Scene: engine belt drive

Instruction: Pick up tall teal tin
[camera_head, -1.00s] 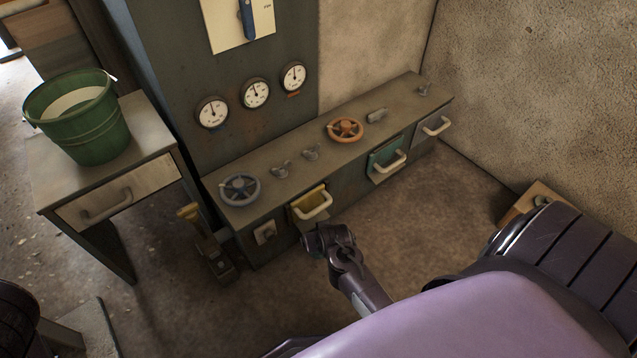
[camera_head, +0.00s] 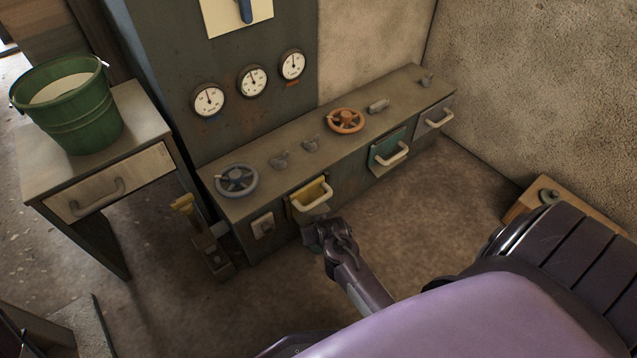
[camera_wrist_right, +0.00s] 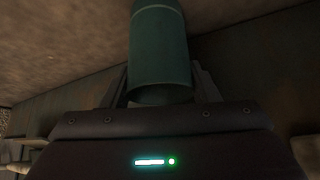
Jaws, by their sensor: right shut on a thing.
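The tall teal tin (camera_wrist_right: 160,50) fills the upper middle of the right wrist view, between the two fingers of my right gripper (camera_wrist_right: 160,82). The gripper is shut on it. In the head view my right gripper (camera_head: 322,232) is low in front of the bench, just below the yellow drawer. The tin is mostly hidden there by the gripper, and its far end is cut off in the wrist view. My left gripper is not in view.
The yellow drawer (camera_head: 309,197) and teal drawer (camera_head: 389,152) stick out of the grey bench (camera_head: 290,140). Handwheels and small fittings stand on its top. A green bucket (camera_head: 80,120) stands on a side table at left.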

